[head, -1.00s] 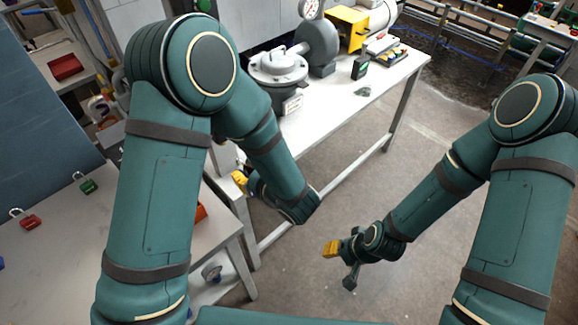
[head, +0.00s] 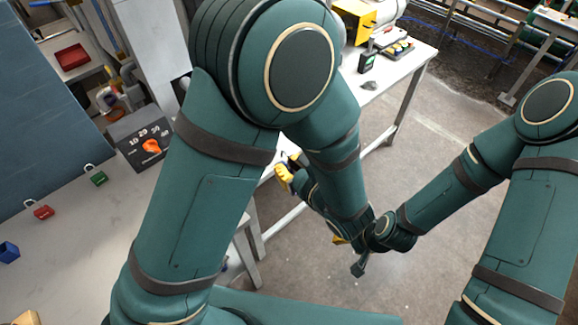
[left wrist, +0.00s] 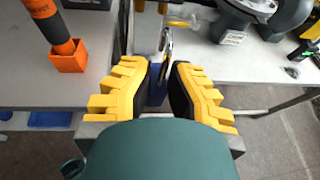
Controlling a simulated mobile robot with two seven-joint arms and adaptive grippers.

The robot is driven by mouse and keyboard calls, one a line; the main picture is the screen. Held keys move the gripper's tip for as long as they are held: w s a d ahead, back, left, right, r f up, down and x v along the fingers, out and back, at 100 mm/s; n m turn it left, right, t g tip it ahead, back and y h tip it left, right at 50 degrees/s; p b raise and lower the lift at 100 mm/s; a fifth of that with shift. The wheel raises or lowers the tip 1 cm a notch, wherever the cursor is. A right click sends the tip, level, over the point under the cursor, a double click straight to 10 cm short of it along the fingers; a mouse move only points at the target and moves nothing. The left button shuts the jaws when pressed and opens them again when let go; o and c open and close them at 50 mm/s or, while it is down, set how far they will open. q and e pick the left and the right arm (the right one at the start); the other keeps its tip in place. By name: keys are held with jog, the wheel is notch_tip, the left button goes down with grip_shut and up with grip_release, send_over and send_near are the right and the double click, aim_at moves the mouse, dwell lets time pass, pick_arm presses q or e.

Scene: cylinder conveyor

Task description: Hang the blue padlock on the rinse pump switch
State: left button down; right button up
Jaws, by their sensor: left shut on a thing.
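My left gripper (head: 284,174) is in front of the long white table in the head view, with its yellow fingers partly hidden by my arm. In the left wrist view its two fingers (left wrist: 158,92) are shut on the blue padlock (left wrist: 156,92). The padlock's blue body shows between the fingers and its metal shackle points up and away. My right gripper (head: 340,240) is mostly hidden behind my left forearm, over the floor; its jaw opening cannot be seen. I cannot make out a labelled rinse pump switch in either view.
A dark box with an orange dial (head: 152,147) stands on the left bench (head: 95,240). An orange holder (left wrist: 68,56) stands left in the wrist view.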

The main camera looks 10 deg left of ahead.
pick_arm(q)
jog(key=w+a, duration=0.6)
jog(key=a, duration=0.2)
jog(key=shift+b, duration=0.45)
jog(key=shift+w+r, duration=0.1)
jog(key=shift+r, duration=0.25)
dwell(0.6)
jog(key=shift+w+a, duration=0.2)
jog(key=shift+a, duration=0.05)
dwell(0.5)
jog(key=shift+w+a, duration=0.2)
jog(key=shift+a, duration=0.05)
jog(key=shift+w+a, duration=0.65)
jog(key=shift+a, duration=0.15)
jog(key=shift+w+a, duration=0.15)
jog(key=shift+a, duration=0.1)
